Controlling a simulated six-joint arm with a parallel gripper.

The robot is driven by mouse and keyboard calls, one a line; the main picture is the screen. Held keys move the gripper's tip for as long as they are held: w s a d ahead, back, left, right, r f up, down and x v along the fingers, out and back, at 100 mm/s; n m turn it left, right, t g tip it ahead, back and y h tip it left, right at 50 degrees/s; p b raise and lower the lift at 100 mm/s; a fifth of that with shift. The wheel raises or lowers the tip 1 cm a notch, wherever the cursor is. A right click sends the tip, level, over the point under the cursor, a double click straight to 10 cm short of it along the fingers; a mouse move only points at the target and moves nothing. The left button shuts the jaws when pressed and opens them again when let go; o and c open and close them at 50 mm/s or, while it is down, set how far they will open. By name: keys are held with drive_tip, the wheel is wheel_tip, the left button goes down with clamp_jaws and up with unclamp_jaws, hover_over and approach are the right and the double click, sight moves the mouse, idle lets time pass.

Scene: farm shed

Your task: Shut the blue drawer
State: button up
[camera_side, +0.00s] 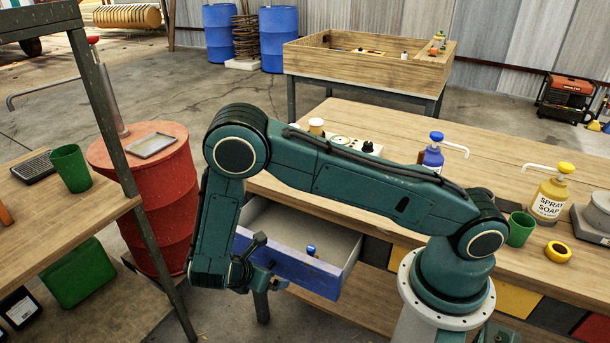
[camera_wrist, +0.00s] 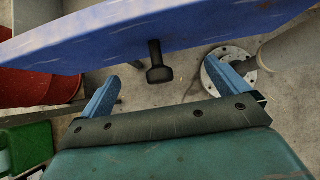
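The blue drawer (camera_side: 312,274) is pulled out from under the wooden workbench. Its grey inside shows, with a small blue-capped item (camera_side: 311,250) in it. In the wrist view the blue front (camera_wrist: 130,38) spans the top, with a dark knob (camera_wrist: 158,66) below its edge. My gripper (camera_side: 272,266) is in front of the drawer's left part in the side view. In the wrist view its two blue fingers (camera_wrist: 168,90) are spread wide with nothing between them. The knob lies ahead, between the finger lines; I cannot tell whether anything touches.
The workbench top (camera_side: 400,130) holds a blue-capped bottle (camera_side: 432,155), a yellow spray soap bottle (camera_side: 550,195) and a green cup (camera_side: 520,229). A red barrel (camera_side: 160,195) and a shelf with a green cup (camera_side: 71,168) stand left. Open floor lies below the drawer.

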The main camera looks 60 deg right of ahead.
drive_tip(key=c, duration=1.8)
hover_over(295, 248)
drive_tip(key=shift+w+d, duration=0.1)
idle(1.4)
drive_tip(key=o, duration=1.9)
drive_tip(key=shift+r, duration=0.1)
drive_tip(key=shift+v, duration=3.45)
